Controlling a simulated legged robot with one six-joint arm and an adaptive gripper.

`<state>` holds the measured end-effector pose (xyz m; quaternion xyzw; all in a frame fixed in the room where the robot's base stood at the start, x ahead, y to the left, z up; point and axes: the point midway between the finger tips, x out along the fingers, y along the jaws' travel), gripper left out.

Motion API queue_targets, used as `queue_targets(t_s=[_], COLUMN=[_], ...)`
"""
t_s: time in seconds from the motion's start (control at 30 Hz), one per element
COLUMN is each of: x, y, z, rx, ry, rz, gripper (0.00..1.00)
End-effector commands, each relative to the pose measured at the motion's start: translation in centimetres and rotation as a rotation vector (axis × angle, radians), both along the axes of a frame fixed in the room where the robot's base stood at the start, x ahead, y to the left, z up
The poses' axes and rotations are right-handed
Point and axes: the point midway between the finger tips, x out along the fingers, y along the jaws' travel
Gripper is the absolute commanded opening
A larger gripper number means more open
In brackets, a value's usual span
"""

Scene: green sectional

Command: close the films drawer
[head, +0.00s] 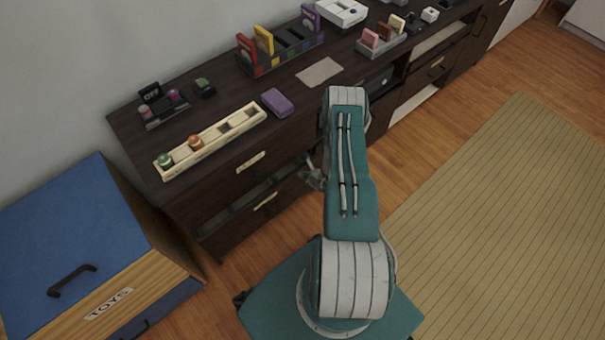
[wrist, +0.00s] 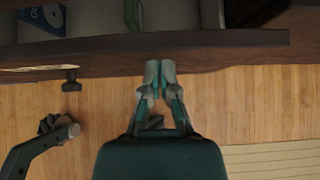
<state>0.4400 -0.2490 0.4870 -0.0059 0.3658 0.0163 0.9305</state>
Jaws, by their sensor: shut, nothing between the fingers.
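The dark wood cabinet (head: 215,165) stands along the wall. Its lower left drawer (head: 240,222) sticks out, with a gap showing its inside above the front; it has a pale label or handle (head: 265,201), whose writing I cannot read. In the wrist view the drawer front (wrist: 230,40) crosses the top, with a disc case (wrist: 45,20) inside behind it. My gripper (head: 313,178) is at the right part of this drawer front. In the wrist view its fingertips (wrist: 160,68) are together and empty, right at the front; I cannot tell whether they touch it.
The upper drawer (head: 250,161) above is shut. A blue-lidded toy box (head: 75,235) stands at the left, near the cabinet's end. Several small items and racks, such as a cream tray (head: 210,140), stand on the cabinet top. Wood floor (head: 410,150) and a rug (head: 490,220) lie clear at the right.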

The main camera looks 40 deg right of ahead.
Motion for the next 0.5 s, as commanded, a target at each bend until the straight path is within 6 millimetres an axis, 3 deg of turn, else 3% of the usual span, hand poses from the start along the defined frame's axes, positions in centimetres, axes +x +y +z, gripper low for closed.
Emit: queue_targets(t_s=[0.37,0.5], x=[0.4,2.1], y=[0.0,0.0], z=[0.0,-0.1], rx=[0.001,-0.002], ry=[-0.001,-0.001], rz=[-0.001,0.004], gripper=[0.0,0.0])
